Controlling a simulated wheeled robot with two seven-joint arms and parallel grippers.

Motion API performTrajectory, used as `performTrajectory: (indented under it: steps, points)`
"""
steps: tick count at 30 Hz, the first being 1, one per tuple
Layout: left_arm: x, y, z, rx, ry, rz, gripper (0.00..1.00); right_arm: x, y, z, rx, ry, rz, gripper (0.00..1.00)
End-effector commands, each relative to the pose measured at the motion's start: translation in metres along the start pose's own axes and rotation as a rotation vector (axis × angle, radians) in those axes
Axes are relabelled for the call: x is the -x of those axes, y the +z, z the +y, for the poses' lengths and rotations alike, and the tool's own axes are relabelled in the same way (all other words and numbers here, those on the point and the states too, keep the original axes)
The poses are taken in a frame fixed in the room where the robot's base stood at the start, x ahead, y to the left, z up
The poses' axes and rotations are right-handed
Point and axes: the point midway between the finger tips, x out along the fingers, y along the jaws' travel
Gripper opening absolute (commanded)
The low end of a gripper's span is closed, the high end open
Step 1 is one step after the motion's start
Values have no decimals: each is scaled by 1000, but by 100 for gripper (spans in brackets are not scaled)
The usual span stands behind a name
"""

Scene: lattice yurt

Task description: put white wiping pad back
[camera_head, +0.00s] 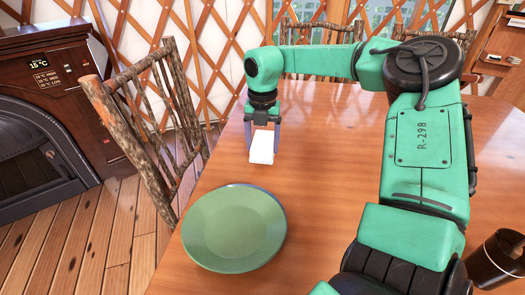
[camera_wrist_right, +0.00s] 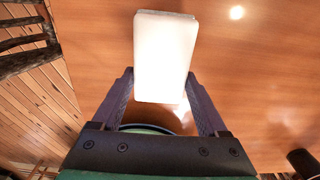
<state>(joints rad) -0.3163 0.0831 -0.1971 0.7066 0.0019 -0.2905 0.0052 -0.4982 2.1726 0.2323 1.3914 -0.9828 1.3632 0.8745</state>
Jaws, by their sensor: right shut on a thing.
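The white wiping pad (camera_head: 261,154) is a pale block over the far left part of the wooden table (camera_head: 335,155). My right gripper (camera_head: 263,146) points down and is shut on the pad, with one finger on either side. In the right wrist view the pad (camera_wrist_right: 165,55) sticks out beyond the fingertips (camera_wrist_right: 161,82). I cannot tell whether the pad touches the table. My left gripper is not in view.
A green plate (camera_head: 235,230) lies on the table in front of the pad. A dark cup (camera_head: 497,262) stands at the right edge. Wooden chairs (camera_head: 145,130) stand around the table, and a fireplace (camera_head: 45,110) is at the left. The tabletop's middle is clear.

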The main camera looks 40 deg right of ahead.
Motion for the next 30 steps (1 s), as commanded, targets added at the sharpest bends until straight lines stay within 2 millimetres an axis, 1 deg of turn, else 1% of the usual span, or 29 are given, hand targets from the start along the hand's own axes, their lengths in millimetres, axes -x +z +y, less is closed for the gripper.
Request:
performTrajectory:
  steps: [1, 3, 4, 14, 15, 16, 23, 26, 29, 30]
  points:
    - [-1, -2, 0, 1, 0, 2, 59, -12, -1, 0, 0, -2, 5, 6]
    - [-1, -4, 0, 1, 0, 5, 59, -24, -1, 0, 0, -2, 4, 6]
    - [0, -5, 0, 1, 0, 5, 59, -27, 0, 0, 0, -1, 3, 6]
    - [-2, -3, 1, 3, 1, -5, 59, -30, 0, 0, 0, -1, 0, 6]
    - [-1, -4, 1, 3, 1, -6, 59, -29, 0, 0, 0, -1, 1, 88]
    - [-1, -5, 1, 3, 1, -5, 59, -29, 0, 0, 0, -1, 1, 99]
    - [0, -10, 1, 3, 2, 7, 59, -28, 0, 0, 0, -1, 1, 100]
    - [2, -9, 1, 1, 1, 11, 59, -24, 0, 0, 0, 0, 0, 100]
    - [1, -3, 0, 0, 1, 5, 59, -5, 1, 1, 1, 2, -4, 100]
    - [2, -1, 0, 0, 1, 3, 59, 6, 1, 0, 1, 2, -4, 100]
